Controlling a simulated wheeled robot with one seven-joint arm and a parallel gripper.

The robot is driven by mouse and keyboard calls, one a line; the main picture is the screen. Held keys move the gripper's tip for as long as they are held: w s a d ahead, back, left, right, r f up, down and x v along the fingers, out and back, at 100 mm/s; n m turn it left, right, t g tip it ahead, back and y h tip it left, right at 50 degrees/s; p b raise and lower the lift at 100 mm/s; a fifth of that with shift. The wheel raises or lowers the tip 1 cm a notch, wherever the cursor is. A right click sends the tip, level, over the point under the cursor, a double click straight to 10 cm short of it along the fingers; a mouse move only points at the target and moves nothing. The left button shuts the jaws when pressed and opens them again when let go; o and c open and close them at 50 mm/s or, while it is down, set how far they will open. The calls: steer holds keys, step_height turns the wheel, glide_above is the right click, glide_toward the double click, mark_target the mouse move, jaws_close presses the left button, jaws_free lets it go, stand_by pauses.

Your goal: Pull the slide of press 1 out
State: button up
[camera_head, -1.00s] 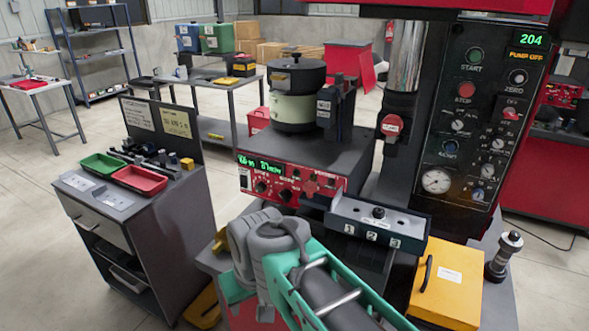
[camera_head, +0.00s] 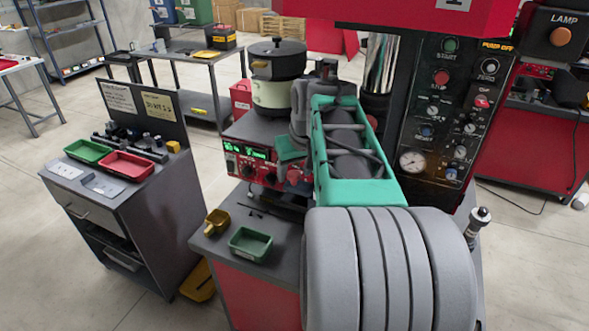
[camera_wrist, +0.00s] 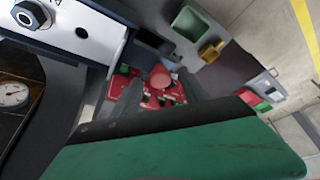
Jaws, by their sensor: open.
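Press 1 (camera_head: 455,90), with a red top marked 1 and a black control panel, stands at the right in the head view. Its slide is hidden behind my arm there. In the wrist view, a pale block with a dark hexagonal knob and a round hole (camera_wrist: 75,35) shows at the upper left, and looks like the numbered bar seen earlier. My gripper (camera_wrist: 155,95) is open, with dark fingers partly seen above the red control box. I see nothing held between them. In the head view its fingers are hidden behind my wrist and arm, beside the feeder.
The bowl feeder (camera_head: 283,88) stands behind the red control box (camera_head: 250,165).

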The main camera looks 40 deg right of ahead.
steer(key=shift+c, duration=0.4)
jaws_close()
stand_by(1.0)
